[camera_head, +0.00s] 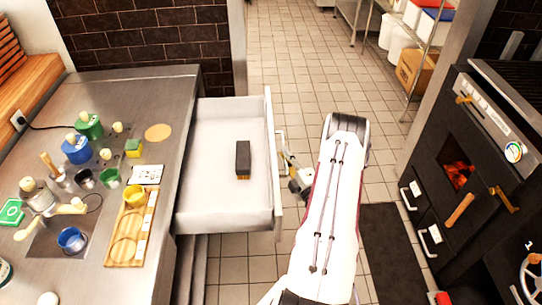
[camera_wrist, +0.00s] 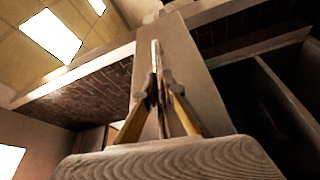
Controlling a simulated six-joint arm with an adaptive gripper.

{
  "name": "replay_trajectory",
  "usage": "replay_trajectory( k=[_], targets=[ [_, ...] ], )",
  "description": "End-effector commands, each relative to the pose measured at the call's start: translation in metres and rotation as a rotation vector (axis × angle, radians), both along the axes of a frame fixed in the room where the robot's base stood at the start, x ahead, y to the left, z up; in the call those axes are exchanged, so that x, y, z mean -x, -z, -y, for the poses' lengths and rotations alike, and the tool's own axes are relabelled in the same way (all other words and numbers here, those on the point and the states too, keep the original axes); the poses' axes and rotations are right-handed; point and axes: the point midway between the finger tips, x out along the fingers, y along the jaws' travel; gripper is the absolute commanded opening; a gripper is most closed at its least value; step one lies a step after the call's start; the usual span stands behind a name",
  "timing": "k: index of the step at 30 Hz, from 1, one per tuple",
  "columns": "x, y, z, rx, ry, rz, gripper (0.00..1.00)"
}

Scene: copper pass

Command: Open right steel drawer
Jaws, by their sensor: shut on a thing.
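The steel drawer (camera_head: 215,125) stands pulled far out from the right side of the steel counter. Its inside is pale, and a dark block with a tan end (camera_head: 243,158) lies in it. The drawer's bar handle (camera_head: 281,143) is on the outer face of its front. My gripper (camera_head: 290,165) is at this handle, to the right of the drawer front, with its fingers shut on the bar. In the wrist view my gripper's fingers (camera_wrist: 163,105) close on the narrow bar. My arm partly covers the floor to the right.
The counter (camera_head: 170,85) holds cups, a wooden tray (camera_head: 117,250) and several small items. A black oven (camera_head: 460,160) with lower drawers stands at the right, a dark mat (camera_head: 392,255) before it. Tiled floor (camera_head: 310,70) is clear behind the drawer.

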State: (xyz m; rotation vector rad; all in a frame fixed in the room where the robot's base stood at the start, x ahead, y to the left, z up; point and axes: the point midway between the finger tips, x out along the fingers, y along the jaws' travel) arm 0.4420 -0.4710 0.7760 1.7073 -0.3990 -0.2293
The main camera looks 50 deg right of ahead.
Motion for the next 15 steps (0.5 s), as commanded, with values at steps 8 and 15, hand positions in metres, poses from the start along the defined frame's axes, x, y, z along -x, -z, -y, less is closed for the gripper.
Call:
replay_trajectory(
  k=[8, 15],
  targets=[
    [0.019, 0.000, 0.019, 0.001, 0.001, 0.000, 0.00],
    [0.022, 0.000, 0.022, 0.000, 0.000, 0.000, 0.00]
  ],
)
